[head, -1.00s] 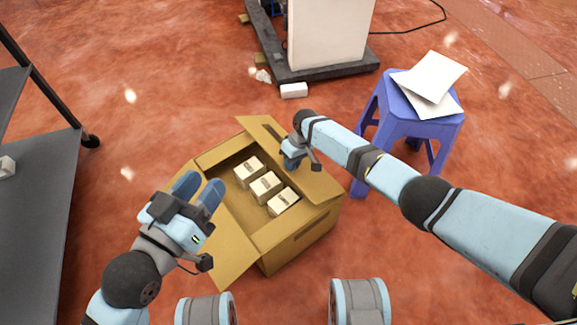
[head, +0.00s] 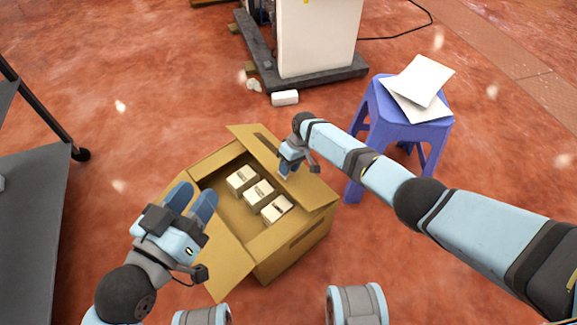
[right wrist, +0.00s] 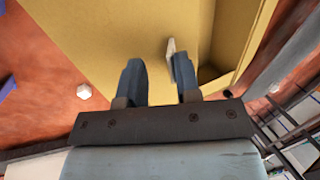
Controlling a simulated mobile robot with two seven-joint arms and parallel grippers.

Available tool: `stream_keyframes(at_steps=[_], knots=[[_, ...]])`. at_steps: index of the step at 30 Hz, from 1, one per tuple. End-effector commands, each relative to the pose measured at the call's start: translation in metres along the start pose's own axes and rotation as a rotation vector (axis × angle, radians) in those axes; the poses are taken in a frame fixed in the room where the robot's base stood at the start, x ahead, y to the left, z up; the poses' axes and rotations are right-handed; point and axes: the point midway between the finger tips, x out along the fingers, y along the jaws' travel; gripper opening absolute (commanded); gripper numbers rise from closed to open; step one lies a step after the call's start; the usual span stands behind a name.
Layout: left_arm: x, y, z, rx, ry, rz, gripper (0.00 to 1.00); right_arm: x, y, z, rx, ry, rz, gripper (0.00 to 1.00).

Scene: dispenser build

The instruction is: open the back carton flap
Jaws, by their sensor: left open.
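The brown carton (head: 292,252) stands open-topped on the floor, with several small pale boxes (head: 258,193) in a row inside. A wide flap (head: 318,192) runs along its far right side, leaning outward; another flap (head: 221,262) spreads out at the near left. My right gripper (head: 287,170) is over the far right flap, hiding part of it. In the right wrist view its fingers (right wrist: 158,75) are apart, with tan cardboard (right wrist: 130,30) beyond them; I cannot tell if they touch it. My left gripper (head: 190,197) is open and empty beside the near left flap.
A blue stool (head: 408,125) with white sheets (head: 420,85) stands right of the carton, near my right arm. A pale machine on a dark base (head: 310,83) is at the back, with a white block (head: 285,98) before it. A grey shelf (head: 30,220) stands at the left.

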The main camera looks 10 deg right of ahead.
Motion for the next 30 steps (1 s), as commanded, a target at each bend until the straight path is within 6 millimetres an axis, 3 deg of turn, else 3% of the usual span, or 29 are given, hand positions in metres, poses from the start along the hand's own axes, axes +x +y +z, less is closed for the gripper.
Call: stream_keyframes(at_steps=[8,23,30], knots=[[0.0,0.001,-0.009,0.003,0.016,-0.002,0.43,-0.012,-0.003,-0.001,-0.002,0.001,-0.003,0.31],[-0.008,0.012,-0.073,0.013,0.231,-0.018,0.43,-0.117,-0.002,0.0,-0.001,0.001,-0.001,0.31],[-0.009,0.005,-0.063,0.021,0.183,-0.044,0.43,-0.138,0.0,0.0,0.0,0.0,-0.001,0.31]])
